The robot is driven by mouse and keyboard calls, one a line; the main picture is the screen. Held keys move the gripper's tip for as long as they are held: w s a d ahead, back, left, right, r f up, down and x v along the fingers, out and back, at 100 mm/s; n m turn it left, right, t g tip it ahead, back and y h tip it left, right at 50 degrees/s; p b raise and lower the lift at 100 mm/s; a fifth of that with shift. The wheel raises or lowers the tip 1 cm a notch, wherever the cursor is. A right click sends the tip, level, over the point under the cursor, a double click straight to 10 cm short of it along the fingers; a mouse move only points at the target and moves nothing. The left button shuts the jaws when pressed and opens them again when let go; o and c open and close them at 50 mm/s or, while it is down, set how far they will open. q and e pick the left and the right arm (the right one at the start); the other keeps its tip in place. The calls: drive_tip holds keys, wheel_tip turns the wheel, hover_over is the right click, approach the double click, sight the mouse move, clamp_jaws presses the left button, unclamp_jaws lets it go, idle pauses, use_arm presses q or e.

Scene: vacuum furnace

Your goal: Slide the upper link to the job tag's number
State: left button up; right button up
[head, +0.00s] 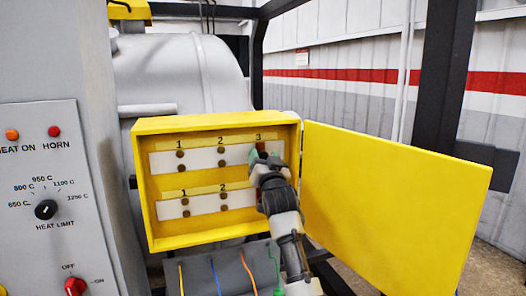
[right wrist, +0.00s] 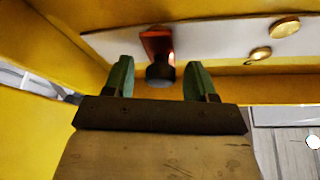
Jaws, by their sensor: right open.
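The yellow link box (head: 222,122) stands open, with an upper white strip (head: 200,157) marked 1, 2, 3 and a lower strip (head: 205,201) where 1 and 2 show. The upper link (right wrist: 157,42) is a copper-red piece with a dark round knob (right wrist: 160,76). In the head view the upper link (head: 262,148) shows partly at number 3, behind my gripper. My right gripper (head: 264,160) is open, its green fingers on either side of the knob in the right wrist view (right wrist: 160,82), with gaps visible. My arm hides the lower strip's right end. I cannot make out a job tag.
The box's yellow door (head: 390,205) is swung open close to the right of my arm. A grey control panel (head: 45,180) with knobs stands at left. Coloured wires run over a grey plate (head: 232,270) below the box. A dark post (head: 445,70) rises behind.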

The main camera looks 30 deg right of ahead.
drive_tip(key=shift+w+d+r, duration=0.1)
drive_tip(key=shift+w, duration=0.25)
